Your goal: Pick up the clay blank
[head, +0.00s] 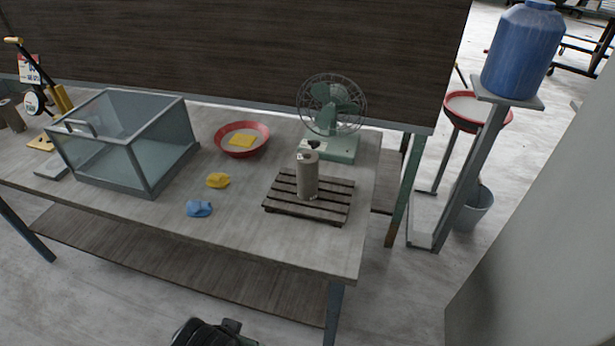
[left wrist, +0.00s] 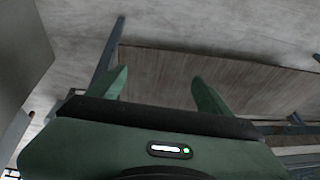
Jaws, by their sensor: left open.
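A grey-brown clay cylinder, which looks like the clay blank (head: 308,181), stands upright on a dark slatted rack (head: 282,210) at the right part of the table. A small dark piece shows at its top. My left gripper (left wrist: 162,90) shows in the left wrist view with its two green fingers apart and nothing between them. That view shows the floor and a wooden board beyond the fingers, not the blank. My right gripper is not in view.
A green fan (head: 335,105) stands right behind the rack. A glass-walled box (head: 140,165), a red bowl (head: 262,147), a yellow lump (head: 217,180) and a blue lump (head: 199,208) are on the table (head: 270,245) to the left. The front right tabletop is clear.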

